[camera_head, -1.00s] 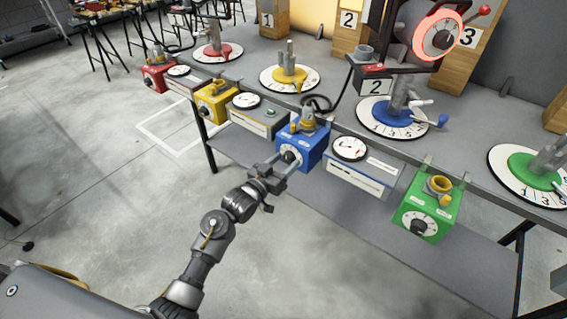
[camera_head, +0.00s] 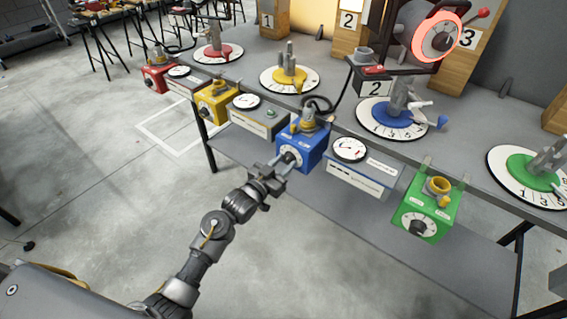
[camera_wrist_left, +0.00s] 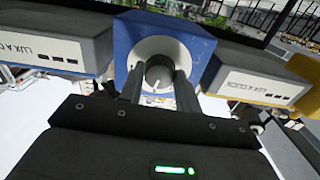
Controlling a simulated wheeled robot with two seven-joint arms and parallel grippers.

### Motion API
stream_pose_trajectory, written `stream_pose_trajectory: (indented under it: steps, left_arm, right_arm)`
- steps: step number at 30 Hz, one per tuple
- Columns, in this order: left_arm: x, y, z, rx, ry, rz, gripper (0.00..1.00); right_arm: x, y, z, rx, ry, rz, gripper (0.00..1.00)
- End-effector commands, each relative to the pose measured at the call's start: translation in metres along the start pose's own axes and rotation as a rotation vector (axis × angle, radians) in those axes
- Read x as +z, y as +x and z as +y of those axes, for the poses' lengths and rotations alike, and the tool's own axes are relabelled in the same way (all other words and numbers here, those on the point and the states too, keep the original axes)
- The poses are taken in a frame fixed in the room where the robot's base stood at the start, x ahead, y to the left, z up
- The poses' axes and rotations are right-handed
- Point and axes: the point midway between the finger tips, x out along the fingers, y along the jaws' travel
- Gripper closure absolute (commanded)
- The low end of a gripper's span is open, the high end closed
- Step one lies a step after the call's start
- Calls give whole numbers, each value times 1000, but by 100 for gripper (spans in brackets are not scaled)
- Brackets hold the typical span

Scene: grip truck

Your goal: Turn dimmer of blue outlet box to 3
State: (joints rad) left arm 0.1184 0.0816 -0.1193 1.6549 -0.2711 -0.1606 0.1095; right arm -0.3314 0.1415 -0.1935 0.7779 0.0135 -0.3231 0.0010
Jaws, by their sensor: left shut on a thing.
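The blue outlet box (camera_head: 304,146) hangs on the front edge of the table, with a dimmer dial on its front face. My left gripper (camera_head: 283,163) reaches up to that dial from below left. In the left wrist view the blue box (camera_wrist_left: 200,42) is at the top middle, with a white dial plate and a dark round dimmer knob (camera_wrist_left: 159,72). The two fingers of my left gripper (camera_wrist_left: 158,84) stand on either side of the knob and are shut on it. The dial's numbers are too small to read. My right gripper is not in view.
Grey meter boxes (camera_head: 357,172) flank the blue box. A green outlet box (camera_head: 428,207) hangs to the right, a yellow one (camera_head: 217,102) and a red one (camera_head: 157,77) to the left. A lamp with a glowing red ring (camera_head: 438,36) stands above the table.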

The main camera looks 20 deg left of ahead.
Motion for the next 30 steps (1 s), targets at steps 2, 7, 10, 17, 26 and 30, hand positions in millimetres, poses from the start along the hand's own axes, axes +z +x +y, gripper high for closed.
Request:
stream_pose_trajectory:
  steps: [2,7,10,17,26,30]
  left_arm:
    - [-1,0,0,2,64,-1,90]
    - [-1,0,0,2,201,0,90]
    - [-1,0,0,2,274,0,90]
    - [-1,0,0,2,405,1,90]
    - [-1,0,0,1,484,2,90]
    - [-1,0,0,1,492,2,90]
  right_arm:
    - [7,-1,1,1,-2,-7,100]
    - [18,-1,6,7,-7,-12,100]
    - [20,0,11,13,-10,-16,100]
    - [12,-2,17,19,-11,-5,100]
    - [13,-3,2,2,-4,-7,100]
    - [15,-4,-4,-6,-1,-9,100]
